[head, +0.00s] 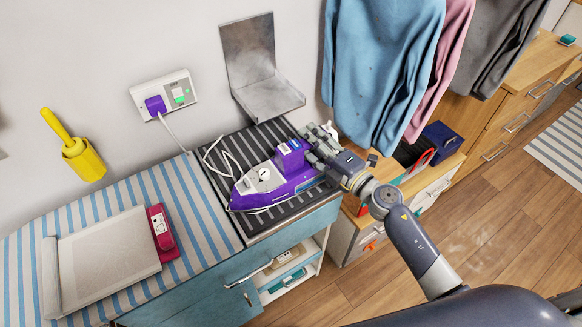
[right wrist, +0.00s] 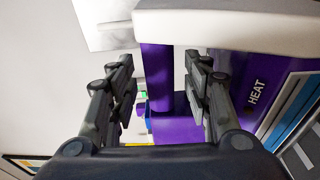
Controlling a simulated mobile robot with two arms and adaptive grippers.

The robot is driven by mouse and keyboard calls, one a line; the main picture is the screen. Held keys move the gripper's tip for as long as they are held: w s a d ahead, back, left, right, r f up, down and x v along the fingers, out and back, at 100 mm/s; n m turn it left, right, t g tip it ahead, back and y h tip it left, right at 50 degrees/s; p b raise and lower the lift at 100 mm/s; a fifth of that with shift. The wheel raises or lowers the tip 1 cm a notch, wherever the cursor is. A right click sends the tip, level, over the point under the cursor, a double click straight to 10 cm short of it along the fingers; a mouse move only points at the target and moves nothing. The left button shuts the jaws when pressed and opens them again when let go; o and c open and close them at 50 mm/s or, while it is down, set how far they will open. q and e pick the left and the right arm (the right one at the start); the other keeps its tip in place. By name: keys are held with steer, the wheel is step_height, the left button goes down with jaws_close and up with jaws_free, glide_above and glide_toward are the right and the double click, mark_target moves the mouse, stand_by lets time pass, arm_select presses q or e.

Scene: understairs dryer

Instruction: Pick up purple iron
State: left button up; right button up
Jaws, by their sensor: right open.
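The purple iron (head: 270,184) lies on a dark ribbed pad (head: 278,212) on the counter, its narrow end to the left. My right gripper (head: 314,140) is at the iron's right, upper end, its jaws open. In the right wrist view a purple upright part of the iron (right wrist: 156,75) shows between the two open fingers of the right gripper (right wrist: 160,88). The iron's white part and a purple side marked HEAT fill the right of that view. Whether the fingers touch the iron I cannot tell. My left gripper is not in view.
A purple plug (head: 155,105) sits in the wall socket, with a white cord running down. A grey metal bracket (head: 262,75) is on the wall behind. Hanging clothes (head: 380,65) are close to the right. A red device (head: 161,232) and a folded cloth (head: 105,262) lie left.

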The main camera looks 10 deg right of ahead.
steer(key=shift+w+a+f, duration=0.1)
steer(key=shift+w+a, duration=0.25)
steer(key=shift+w, duration=0.15)
steer(key=shift+s, duration=0.1)
jaws_close()
steer(key=shift+r, duration=0.25)
steer(key=shift+d+r+p, duration=0.1)
steer(key=shift+r+p, duration=0.75)
steer(key=shift+r, duration=0.6)
steer(key=s+a+r+p, duration=0.2)
steer(key=s+a+p, duration=0.1)
steer(key=s+a, duration=0.7)
steer(key=shift+s+a, duration=0.25)
steer(key=shift+s, duration=0.75)
